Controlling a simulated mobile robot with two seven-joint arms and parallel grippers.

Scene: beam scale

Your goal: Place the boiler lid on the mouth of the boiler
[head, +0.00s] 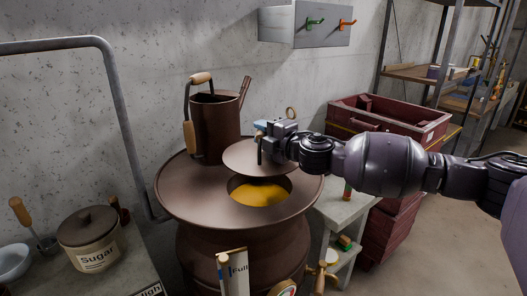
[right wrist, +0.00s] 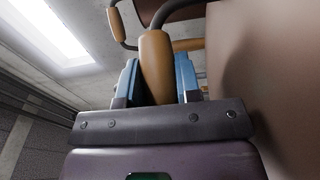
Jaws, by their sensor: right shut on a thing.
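The boiler (head: 180,200) is a large brown drum with a wide flat top. Its round mouth (head: 262,193) is open and shows yellow-orange contents. My right gripper (head: 264,138) is shut on the wooden handle of the boiler lid (head: 265,160), a thin brown disc. The lid is above the boiler top and covers the back part of the mouth from the head camera; its exact height is hard to tell. In the right wrist view the wooden handle (right wrist: 157,65) is between the blue fingertips, with a large brown surface (right wrist: 275,80) at the right. My left gripper is not in view.
A brown can (head: 217,130) with wooden grips stands on the boiler top, close to the lid's left. A gauge panel (head: 236,275) is at the front. A sugar pot (head: 92,243) stands on the left table. Dark red crates (head: 400,118) and a small side table (head: 345,212) are at the right.

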